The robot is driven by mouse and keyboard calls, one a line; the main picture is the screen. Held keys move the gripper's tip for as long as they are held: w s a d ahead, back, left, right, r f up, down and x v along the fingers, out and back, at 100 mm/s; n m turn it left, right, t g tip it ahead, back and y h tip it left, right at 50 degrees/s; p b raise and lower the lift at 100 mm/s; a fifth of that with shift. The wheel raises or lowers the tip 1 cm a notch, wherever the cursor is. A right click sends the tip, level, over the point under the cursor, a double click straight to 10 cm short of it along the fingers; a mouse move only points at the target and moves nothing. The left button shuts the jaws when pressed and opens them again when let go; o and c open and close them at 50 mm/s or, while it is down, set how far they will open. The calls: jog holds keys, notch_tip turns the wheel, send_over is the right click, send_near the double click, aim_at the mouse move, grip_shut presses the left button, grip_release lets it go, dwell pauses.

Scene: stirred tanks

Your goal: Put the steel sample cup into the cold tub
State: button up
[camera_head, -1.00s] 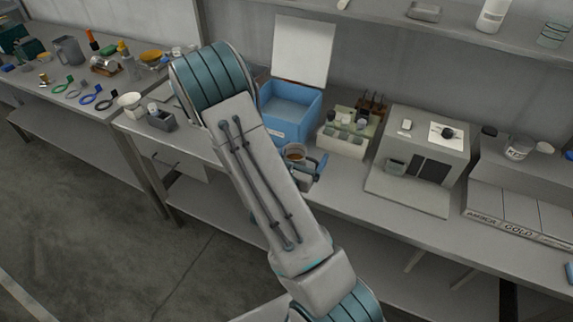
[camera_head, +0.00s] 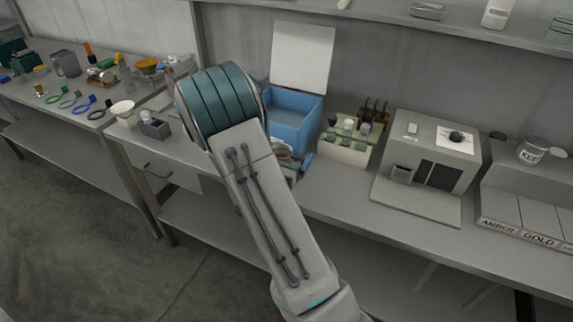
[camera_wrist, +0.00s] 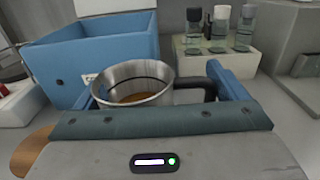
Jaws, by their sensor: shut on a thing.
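The steel sample cup (camera_wrist: 128,84) is a tapered metal cup with a dark handle and brown contents. It is upright between the blue fingers of my gripper (camera_wrist: 158,88), which is shut on it. In the head view the cup (camera_head: 283,151) is mostly hidden behind my arm. The cold tub appears to be the blue box (camera_head: 290,133) with its white lid (camera_head: 302,54) raised. In the wrist view the tub (camera_wrist: 105,50) stands just beyond the cup, to the left. The cup is outside the tub, in front of it.
A rack of capped vials (camera_head: 345,150) stands right of the tub, with a grey device (camera_head: 430,160) further right. A shelf (camera_head: 450,28) runs above the bench.

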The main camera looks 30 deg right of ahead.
jog(key=shift+w+f, duration=0.35)
jog(key=shift+w, duration=0.2)
jog(key=shift+w+f, duration=0.3)
jog(key=shift+w, duration=0.2)
jog(key=shift+f+p, duration=0.3)
jog(key=shift+f, duration=1.65)
